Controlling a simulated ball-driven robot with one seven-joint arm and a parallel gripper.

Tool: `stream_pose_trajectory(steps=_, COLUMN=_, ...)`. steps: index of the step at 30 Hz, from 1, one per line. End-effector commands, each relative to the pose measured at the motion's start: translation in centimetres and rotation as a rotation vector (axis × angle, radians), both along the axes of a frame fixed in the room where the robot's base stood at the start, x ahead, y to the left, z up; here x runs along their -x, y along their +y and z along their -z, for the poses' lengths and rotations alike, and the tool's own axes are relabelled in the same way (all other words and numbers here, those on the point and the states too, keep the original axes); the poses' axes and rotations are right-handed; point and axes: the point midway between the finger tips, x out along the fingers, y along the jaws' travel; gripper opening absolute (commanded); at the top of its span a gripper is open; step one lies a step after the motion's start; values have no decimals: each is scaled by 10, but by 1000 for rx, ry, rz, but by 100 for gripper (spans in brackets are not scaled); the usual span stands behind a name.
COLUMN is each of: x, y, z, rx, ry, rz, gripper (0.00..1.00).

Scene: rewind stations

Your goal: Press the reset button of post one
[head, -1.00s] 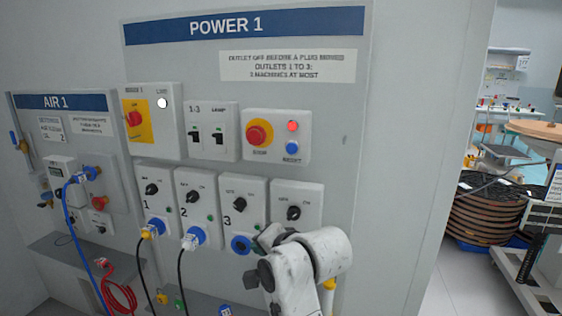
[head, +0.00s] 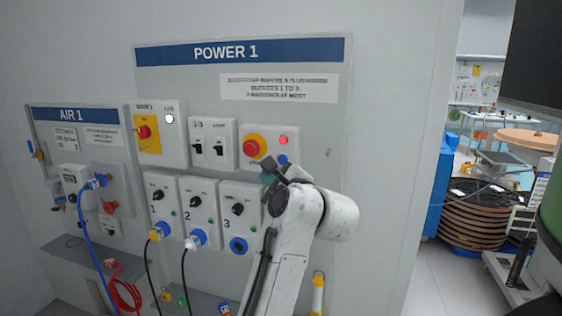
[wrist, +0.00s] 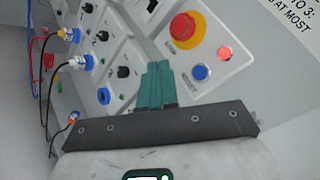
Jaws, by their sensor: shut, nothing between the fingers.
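The panel headed POWER 1 carries a light box with a red mushroom knob on a yellow ring (head: 252,148). The blue reset button (head: 282,159) sits at the box's lower right, under a lit red lamp (head: 283,140). In the wrist view the blue button (wrist: 200,72) is unobstructed, with the red knob (wrist: 182,27) above it to the left. My gripper (wrist: 157,68) has its teal fingers together, with nothing between them. Its tips appear left of the button in that view, apparently short of it. In the head view my gripper (head: 267,176) is just below the box.
Below the box are numbered outlet units with black knobs (head: 237,209); my arm hides part of this row. Blue and white plugs (head: 196,239) with hanging cables are at the lower left. The AIR 1 panel (head: 75,117) is further left. Open floor lies right of the panel.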

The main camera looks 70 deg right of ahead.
Motion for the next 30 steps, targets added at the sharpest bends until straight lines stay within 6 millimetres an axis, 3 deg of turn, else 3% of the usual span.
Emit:
stream_pose_trajectory(steps=7, x=-1, y=-11, z=-1, rx=1, ry=4, rz=1, gripper=0)
stream_pose_trajectory(steps=21, x=-5, y=-70, z=-1, rx=1, ry=4, rz=1, gripper=0)
stream_pose_trajectory(steps=30, x=-7, y=-87, z=0, rx=1, ry=3, rz=0, gripper=0)
